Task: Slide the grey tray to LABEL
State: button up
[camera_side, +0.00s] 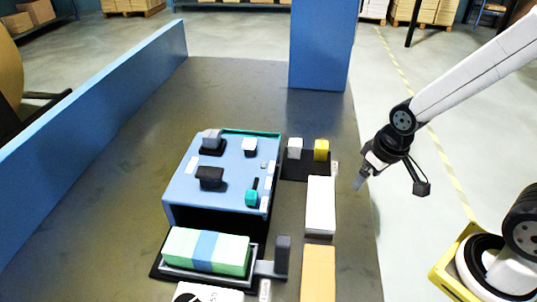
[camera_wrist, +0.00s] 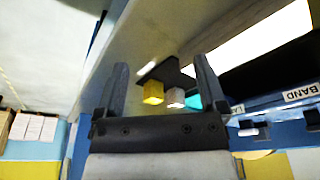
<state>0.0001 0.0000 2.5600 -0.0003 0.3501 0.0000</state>
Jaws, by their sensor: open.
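The grey tray (camera_side: 266,268) is at the near end of the table in the side view, in front of a blue box-like station (camera_side: 224,175). A green bundle with a blue band (camera_side: 205,251) lies in the tray. A dark upright block (camera_side: 282,255) stands at the tray's right end. My gripper (camera_side: 360,183) is above the table's right edge, well apart from the tray. In the wrist view my gripper (camera_wrist: 161,66) has its two fingers spread with nothing held between them.
A dark pad with a pale cube (camera_side: 295,148) and a yellow cube (camera_side: 321,150) lies right of the station. A white block (camera_side: 320,205) and an orange block (camera_side: 318,272) line the right side. A blue panel (camera_side: 322,45) stands behind; a blue wall (camera_side: 100,95) edges the left.

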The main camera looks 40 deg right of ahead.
aim_at(282, 250)
jog(key=shift+c, duration=1.1)
jog(key=shift+w+a+r, duration=0.15)
jog(key=shift+w+a, duration=0.05)
jog(key=shift+a, duration=0.2)
jog(key=a+r+n, duration=0.1)
jog(key=a, duration=0.3)
jog(key=w+a+r+n+g, duration=0.1)
jog(key=a+n, duration=0.1)
jog(key=a, duration=0.3)
jog(key=a+r+n, duration=0.1)
jog(key=a+n, duration=0.1)
jog(key=a, duration=0.2)
jog(key=shift+w+a+r+g+y, duration=0.25)
jog(key=shift+a+g+y, duration=0.05)
jog(key=shift+a, duration=0.1)
jog(key=s+a+r+n, duration=0.1)
jog(key=a, duration=0.2)
jog(key=s+a+r+n, duration=0.1)
jog(key=a, duration=0.3)
jog(key=s+a+r+n+g, duration=0.1)
jog(key=s+a+n, duration=0.1)
jog(key=a, duration=0.2)
jog(key=shift+r, duration=0.2)
jog(key=shift+f, duration=0.15)
jog(key=shift+f, duration=3.75)
